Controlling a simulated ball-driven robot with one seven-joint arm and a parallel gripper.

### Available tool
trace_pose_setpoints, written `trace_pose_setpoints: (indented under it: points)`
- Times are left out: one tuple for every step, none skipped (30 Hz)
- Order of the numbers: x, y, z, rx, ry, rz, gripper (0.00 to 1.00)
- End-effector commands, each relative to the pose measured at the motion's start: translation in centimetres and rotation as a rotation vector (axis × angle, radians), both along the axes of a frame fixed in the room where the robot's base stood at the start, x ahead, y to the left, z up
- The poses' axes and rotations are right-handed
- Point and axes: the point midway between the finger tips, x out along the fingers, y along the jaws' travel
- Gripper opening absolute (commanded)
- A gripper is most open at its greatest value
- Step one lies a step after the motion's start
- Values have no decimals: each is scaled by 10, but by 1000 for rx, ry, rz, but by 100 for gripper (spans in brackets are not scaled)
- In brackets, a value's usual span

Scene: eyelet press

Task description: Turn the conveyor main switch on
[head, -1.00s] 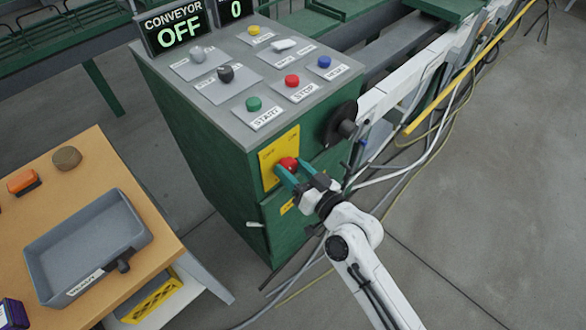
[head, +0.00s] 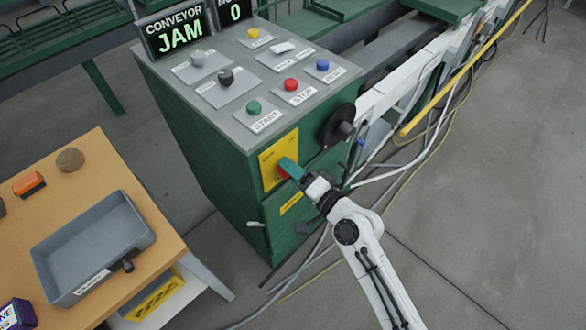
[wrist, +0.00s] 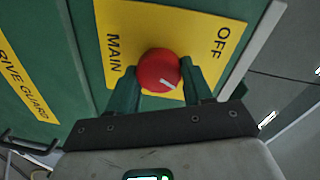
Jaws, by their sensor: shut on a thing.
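The main switch is a round red knob (wrist: 159,70) with a white pointer line, on a yellow plate (wrist: 180,25) marked MAIN and OFF. In the head view the red knob (head: 284,173) sits on the front of the green cabinet, partly hidden by my gripper (head: 289,169). In the wrist view my gripper (wrist: 160,88) is shut on the knob, one green finger on each side. The display (head: 176,30) on top of the cabinet reads CONVEYOR JAM.
The cabinet top (head: 230,125) carries START, STOP and other buttons and knobs. A black round handwheel (head: 338,126) sticks out right of the switch. A wooden table (head: 75,190) with a grey tray (head: 95,245) stands at the left. Cables run along the floor at right.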

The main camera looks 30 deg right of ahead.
Motion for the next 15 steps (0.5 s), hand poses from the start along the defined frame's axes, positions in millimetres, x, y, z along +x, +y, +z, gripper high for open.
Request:
trace_pose_setpoints:
  points:
    - [0,-1,1,30,11,-3,20]
    - [0,-1,1,50,17,-2,20]
    - [0,-1,1,75,25,-2,20]
    - [0,-2,1,93,31,-3,20]
    - [0,-2,0,109,36,-2,20]
    - [0,-2,0,129,42,-3,20]
    - [0,-2,0,142,46,-3,20]
    - [0,-2,0,154,50,-2,20]
    - [0,-1,0,171,55,-2,20]
    - [0,-1,0,182,59,-2,20]
    - [0,-1,0,191,62,-2,20]
    - [0,-1,0,200,66,-1,20]
    - [0,-1,0,208,68,-2,20]
    - [0,-1,-1,213,70,-2,20]
    - [0,-1,-1,221,73,-1,20]
